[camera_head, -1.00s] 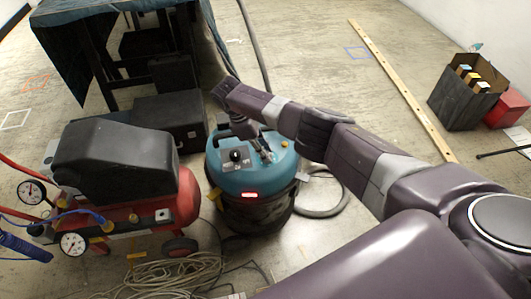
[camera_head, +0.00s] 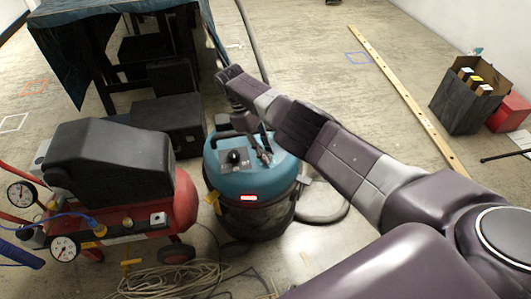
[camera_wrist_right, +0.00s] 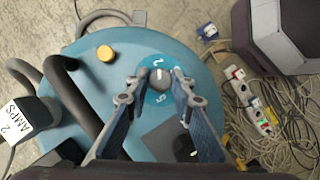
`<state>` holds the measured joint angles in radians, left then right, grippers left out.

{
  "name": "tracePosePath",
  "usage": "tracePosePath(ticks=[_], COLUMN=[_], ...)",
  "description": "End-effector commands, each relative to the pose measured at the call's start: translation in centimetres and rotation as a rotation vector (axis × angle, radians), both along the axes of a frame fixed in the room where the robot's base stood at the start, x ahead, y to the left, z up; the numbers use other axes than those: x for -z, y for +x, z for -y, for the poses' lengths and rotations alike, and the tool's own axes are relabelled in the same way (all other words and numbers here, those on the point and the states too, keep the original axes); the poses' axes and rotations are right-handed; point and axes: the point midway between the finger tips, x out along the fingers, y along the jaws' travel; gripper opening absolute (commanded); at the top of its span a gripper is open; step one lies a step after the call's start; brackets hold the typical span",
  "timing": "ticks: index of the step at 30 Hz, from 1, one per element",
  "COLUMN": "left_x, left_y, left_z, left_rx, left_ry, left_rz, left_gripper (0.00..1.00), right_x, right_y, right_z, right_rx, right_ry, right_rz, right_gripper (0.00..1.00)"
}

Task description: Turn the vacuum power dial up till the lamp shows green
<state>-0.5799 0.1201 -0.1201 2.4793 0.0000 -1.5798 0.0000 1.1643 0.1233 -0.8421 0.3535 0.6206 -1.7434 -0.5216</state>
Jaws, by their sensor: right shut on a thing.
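The vacuum (camera_head: 270,185) is a round canister with a teal top and a dark lower body, standing on the floor. Its power dial (camera_wrist_right: 160,78) is a small grey knob on a light-blue disc with white digits. My right gripper (camera_wrist_right: 160,80) is shut on this dial, one finger on each side. In the head view the right gripper (camera_head: 263,152) reaches down onto the teal top and hides most of the dial. My left gripper is in neither view.
A black knob (camera_head: 237,156) sits on a grey panel beside the gripper. A red compressor (camera_head: 120,215) stands left. A power strip (camera_wrist_right: 250,100) and cables lie on the floor.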

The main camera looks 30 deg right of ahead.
Motion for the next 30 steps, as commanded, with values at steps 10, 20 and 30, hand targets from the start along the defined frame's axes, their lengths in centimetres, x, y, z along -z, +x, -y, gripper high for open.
tracePosePath(ticks=[10, 20, 30], left_x=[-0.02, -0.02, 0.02], left_y=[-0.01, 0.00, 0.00], left_z=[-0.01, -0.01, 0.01], left_rx=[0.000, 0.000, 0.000], left_ry=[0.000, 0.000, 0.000], left_rz=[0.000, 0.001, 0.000], left_gripper=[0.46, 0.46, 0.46], right_x=[0.05, 0.01, -0.79], right_y=[-0.05, 0.00, 0.07], right_z=[-0.16, -0.09, -0.08], right_rx=[0.002, 0.002, 0.001], right_ry=[0.003, 0.002, 0.003], right_rz=[-0.001, 0.000, 0.000], right_gripper=[0.00, 0.39, 0.39])
